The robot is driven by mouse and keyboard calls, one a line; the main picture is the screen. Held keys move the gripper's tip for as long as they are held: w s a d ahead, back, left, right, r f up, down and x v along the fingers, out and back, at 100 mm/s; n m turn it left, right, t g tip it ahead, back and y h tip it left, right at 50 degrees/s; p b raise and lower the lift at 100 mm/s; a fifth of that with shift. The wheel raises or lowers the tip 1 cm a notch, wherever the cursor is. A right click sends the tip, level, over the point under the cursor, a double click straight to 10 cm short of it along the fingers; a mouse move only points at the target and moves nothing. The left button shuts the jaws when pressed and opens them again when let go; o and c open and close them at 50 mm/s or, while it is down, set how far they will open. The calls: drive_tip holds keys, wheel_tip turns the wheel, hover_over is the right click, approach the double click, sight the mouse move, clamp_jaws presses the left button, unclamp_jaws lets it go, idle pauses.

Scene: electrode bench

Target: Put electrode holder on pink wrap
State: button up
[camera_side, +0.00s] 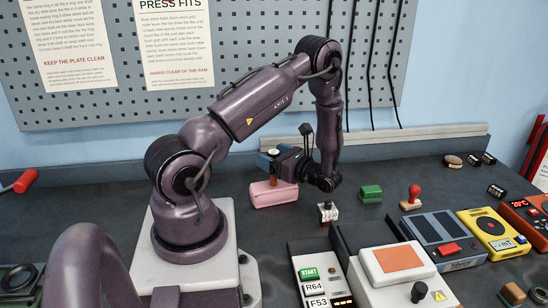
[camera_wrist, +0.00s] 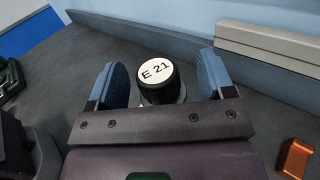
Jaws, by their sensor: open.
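The electrode holder is a dark cylinder with a white round top marked "E 21" (camera_wrist: 157,70). In the side view its pale top (camera_side: 273,152) shows above my gripper's jaws, and a brownish lower part (camera_side: 273,181) shows below. It stands upright at the pink wrap (camera_side: 273,195), a low pink block; the contact between them is too small to make out. My gripper (camera_side: 276,163) is open around the holder. In the wrist view my two blue fingers (camera_wrist: 163,85) stand on either side of it, with a gap on each side. The wrap is mostly hidden there.
A red-handled stamp (camera_side: 412,198), a yellow meter (camera_side: 492,233) and a control box (camera_side: 315,280) fill the right side. Dark cylinders (camera_side: 497,190) lie farther back. Bench left of the wrap is clear.

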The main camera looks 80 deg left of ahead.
drive_tip(key=v, duration=1.1)
drive_tip(key=w+r+m+t, duration=0.9)
drive_tip(key=w+m+t, duration=0.4)
drive_tip(key=w+d+r+m+t+h, duration=0.65)
drive_tip(key=d+r+m+t, duration=0.35)
drive_tip(key=m, duration=0.6)
drive_tip(key=s+d+r+m+h, duration=0.7)
drive_tip(key=d+m, duration=0.4)
drive_tip(key=m, duration=0.6)
drive_tip(key=s+f+m+g, duration=0.3)
drive_tip(key=s+m+g, duration=0.2)
drive_tip(key=s+m, duration=1)
drive_tip(key=s, duration=0.4)
drive_tip(key=shift+d+m+g, duration=0.2)
drive_tip(key=shift+m+g, duration=0.2)
